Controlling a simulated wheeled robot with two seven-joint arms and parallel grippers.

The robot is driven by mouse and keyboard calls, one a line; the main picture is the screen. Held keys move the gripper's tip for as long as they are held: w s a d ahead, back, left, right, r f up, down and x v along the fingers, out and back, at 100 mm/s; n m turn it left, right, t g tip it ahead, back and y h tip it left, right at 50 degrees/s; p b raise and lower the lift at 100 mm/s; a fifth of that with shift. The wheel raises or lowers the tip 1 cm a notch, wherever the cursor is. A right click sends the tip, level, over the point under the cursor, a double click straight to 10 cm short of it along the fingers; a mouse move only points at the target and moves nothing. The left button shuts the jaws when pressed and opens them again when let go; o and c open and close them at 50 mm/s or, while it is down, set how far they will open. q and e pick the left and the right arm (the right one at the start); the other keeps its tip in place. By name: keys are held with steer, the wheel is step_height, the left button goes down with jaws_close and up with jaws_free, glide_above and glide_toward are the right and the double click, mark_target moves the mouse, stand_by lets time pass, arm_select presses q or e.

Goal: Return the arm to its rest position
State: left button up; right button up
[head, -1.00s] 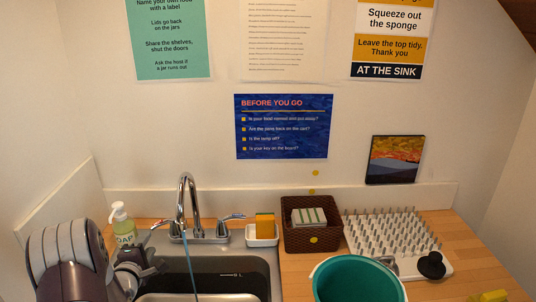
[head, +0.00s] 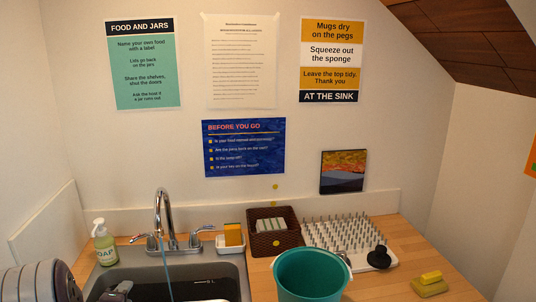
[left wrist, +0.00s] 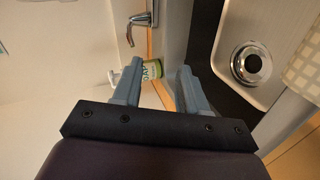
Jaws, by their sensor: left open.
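My left arm (head: 40,283) shows at the bottom left corner of the head view, beside the sink. In the left wrist view my left gripper (left wrist: 159,67) is open, with its two fingers apart and nothing between them. The green soap bottle (left wrist: 152,70) appears beyond the fingers, apart from them. My right arm and gripper are not in view.
The sink (head: 215,270) has a tap (head: 163,220) with water running. A soap bottle (head: 104,243), a brown basket (head: 262,241), a teal bucket (head: 308,275), a pegged rack (head: 345,235) and a yellow sponge (head: 429,284) stand around. The counter's right front is mostly clear.

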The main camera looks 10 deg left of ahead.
arm_select(q)
steer(key=s+d+m+g, duration=0.2)
steer(key=d+m, duration=0.1)
steer(key=d, duration=0.1)
steer(key=s+d+f+m+g+h, duration=0.1)
steer(key=s+d+m+g, duration=0.1)
steer(key=d, duration=0.3)
steer(key=s+d+m+g+h, duration=0.1)
steer(key=s+d+m+g, duration=0.1)
steer(key=d+m, duration=0.3)
steer(key=shift+s+f, duration=0.35)
steer(key=shift+s, duration=0.25)
steer(key=s+d+m+g, duration=0.3)
steer(key=s+d+m, duration=0.1)
steer(key=s, duration=0.3)
steer(key=s+d+m+g+h, duration=0.1)
steer(key=s+d+m+g, duration=0.2)
steer(key=s+d+m, duration=0.2)
steer(key=s+d, duration=0.1)
steer(key=s, duration=0.1)
steer(key=shift+s, duration=0.35)
